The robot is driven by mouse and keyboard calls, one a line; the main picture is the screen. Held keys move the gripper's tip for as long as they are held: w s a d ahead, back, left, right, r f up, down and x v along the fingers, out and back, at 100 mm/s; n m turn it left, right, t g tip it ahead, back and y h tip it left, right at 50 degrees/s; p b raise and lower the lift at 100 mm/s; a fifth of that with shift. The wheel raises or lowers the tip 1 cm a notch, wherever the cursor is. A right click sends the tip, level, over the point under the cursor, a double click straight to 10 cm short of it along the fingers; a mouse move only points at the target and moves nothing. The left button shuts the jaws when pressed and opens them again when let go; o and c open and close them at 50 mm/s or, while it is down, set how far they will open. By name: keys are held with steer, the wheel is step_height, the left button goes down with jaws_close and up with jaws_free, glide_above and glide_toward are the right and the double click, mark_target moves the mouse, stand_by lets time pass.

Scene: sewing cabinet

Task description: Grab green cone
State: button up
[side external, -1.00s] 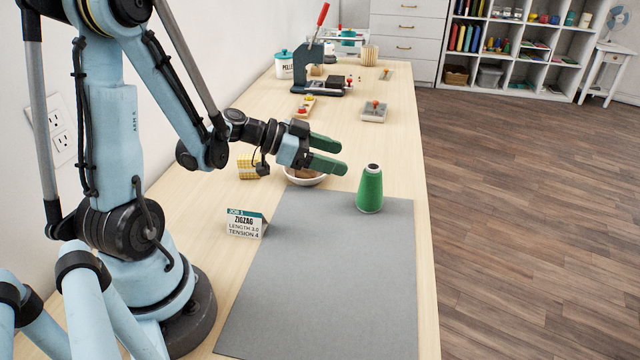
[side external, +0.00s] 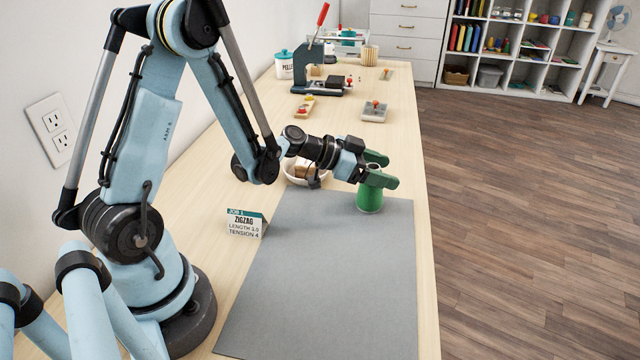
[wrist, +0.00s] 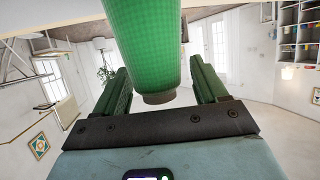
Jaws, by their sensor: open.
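The green cone (side external: 370,201) stands upright near the far right corner of the grey mat (side external: 330,275). My gripper (side external: 391,170) is open, with its two green fingers around the cone's upper part in the side view. In the wrist view, the cone (wrist: 150,50) comes down from the top edge between the two spread fingers (wrist: 158,68), with its narrow brownish end near the palm. A gap shows on both sides of the cone there. The fingers hide part of the cone's top in the side view.
A white bowl (side external: 300,181) with brown contents sits left of the cone, below my wrist. A zigzag job card (side external: 245,224) stands at the mat's left edge. A dark press with a red lever (side external: 311,68) stands farther back. The mat's near part is clear.

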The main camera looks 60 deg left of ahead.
jaws_close()
stand_by(0.4)
steer(key=shift+r, duration=0.1)
